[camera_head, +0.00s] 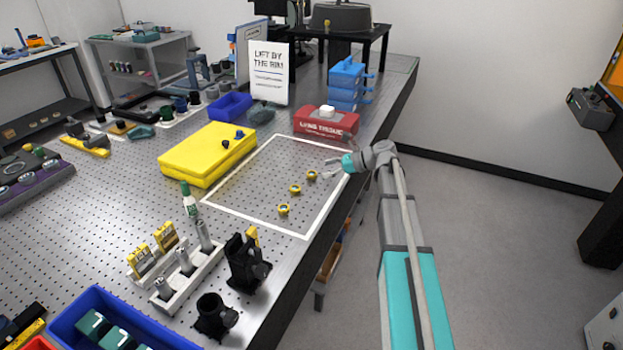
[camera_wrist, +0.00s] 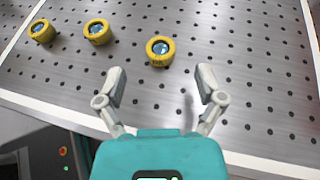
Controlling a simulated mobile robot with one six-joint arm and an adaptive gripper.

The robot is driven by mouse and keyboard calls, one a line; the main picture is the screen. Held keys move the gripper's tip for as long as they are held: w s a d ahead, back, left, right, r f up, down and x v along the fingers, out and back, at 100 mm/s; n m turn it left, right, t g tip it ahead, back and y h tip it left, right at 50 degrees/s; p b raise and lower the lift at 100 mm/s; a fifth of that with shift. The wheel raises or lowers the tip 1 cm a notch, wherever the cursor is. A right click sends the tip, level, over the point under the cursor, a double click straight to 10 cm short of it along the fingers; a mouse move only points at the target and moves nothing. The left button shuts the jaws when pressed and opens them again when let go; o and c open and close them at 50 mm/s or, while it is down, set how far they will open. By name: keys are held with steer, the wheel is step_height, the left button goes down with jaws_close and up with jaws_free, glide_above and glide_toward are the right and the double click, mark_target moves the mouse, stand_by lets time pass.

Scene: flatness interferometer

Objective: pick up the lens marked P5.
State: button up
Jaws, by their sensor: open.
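Three small lenses in yellow ring mounts stand in a row inside the white outline on the perforated table. The nearest lens (camera_head: 311,175) to my gripper also shows in the wrist view (camera_wrist: 160,50). The middle lens (camera_head: 295,189) shows there too (camera_wrist: 97,31), as does the far lens (camera_head: 283,209), at upper left (camera_wrist: 42,30). Dark marks on the mounts are too small to read, so I cannot tell which is P5. My gripper (camera_head: 333,168) is open and empty, with its fingers (camera_wrist: 161,85) spread just short of the nearest lens, apart from it.
A yellow case (camera_head: 200,158) lies left of the outline. Black mounts (camera_head: 246,262) and a white post rack (camera_head: 190,280) stand in front. The outlined area is otherwise clear.

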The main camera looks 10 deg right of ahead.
mark_target(312, 173)
steer(key=shift+a+f, duration=0.1)
stand_by(0.3)
steer(key=b+x, duration=0.2)
steer(key=x, duration=0.1)
steer(key=shift+w+f, duration=0.15)
steer(key=shift+f, duration=0.1)
steer(key=shift+x, duration=0.8)
steer(key=shift+r, duration=0.1)
steer(key=c, duration=1.1)
steer(key=shift+r, duration=0.25)
